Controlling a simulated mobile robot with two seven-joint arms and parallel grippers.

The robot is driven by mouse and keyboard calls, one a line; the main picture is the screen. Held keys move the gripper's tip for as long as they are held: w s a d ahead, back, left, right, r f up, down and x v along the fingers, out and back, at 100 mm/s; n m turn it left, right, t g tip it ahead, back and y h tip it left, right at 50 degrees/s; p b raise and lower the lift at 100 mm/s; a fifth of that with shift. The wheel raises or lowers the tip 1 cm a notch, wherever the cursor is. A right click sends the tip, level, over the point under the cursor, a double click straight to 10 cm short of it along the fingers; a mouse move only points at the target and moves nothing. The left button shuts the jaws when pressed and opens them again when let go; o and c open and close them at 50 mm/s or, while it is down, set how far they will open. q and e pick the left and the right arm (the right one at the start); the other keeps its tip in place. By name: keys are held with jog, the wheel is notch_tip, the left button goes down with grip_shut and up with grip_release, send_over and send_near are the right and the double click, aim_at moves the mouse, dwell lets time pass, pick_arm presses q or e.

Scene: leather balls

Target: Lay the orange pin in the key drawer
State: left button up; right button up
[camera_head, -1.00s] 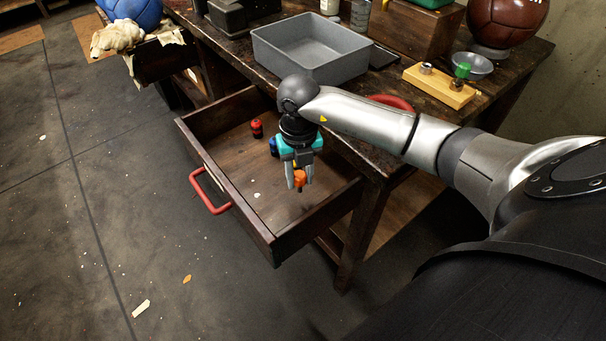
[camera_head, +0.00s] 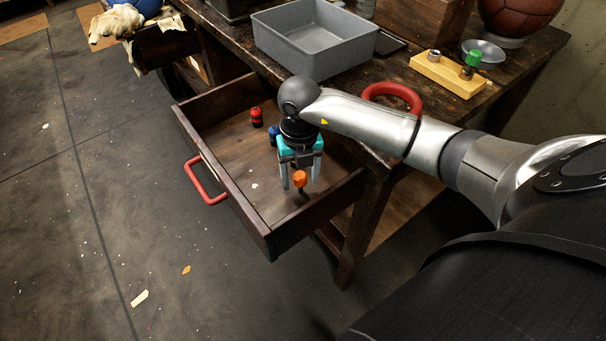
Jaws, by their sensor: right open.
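The orange pin (camera_head: 299,179) is in the open wooden key drawer (camera_head: 232,198), near its right front part. It appears upright, with its orange head up and a dark shank below. My right gripper (camera_head: 300,186) is just above and around the pin's head. Its fingers are spread, with gaps between them and the pin. A red pin (camera_head: 257,117) and a blue pin (camera_head: 273,133), partly hidden behind my gripper, are further back in the drawer. My left gripper is not in view.
The drawer's red handle (camera_head: 204,183) sticks out over the floor. The drawer's left part is mostly free.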

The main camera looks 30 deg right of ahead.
aim_at(298, 175)
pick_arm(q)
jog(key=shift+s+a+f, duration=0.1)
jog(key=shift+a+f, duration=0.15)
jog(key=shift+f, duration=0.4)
pick_arm(e)
jog(key=shift+f, duration=0.35)
notch_tip(298, 175, up, 11)
jog(key=p, duration=0.3)
jog(key=shift+w+a+r+p, duration=0.15)
jog(key=shift+p, duration=0.15)
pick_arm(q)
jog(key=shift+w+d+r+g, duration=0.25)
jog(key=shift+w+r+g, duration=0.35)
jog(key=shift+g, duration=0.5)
pick_arm(e)
jog(key=shift+a+r, duration=0.1)
jog(key=shift+r, duration=0.65)
pick_arm(q)
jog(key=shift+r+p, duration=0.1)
jog(key=shift+p, duration=0.25)
pick_arm(e)
jog(key=shift+r, duration=0.1)
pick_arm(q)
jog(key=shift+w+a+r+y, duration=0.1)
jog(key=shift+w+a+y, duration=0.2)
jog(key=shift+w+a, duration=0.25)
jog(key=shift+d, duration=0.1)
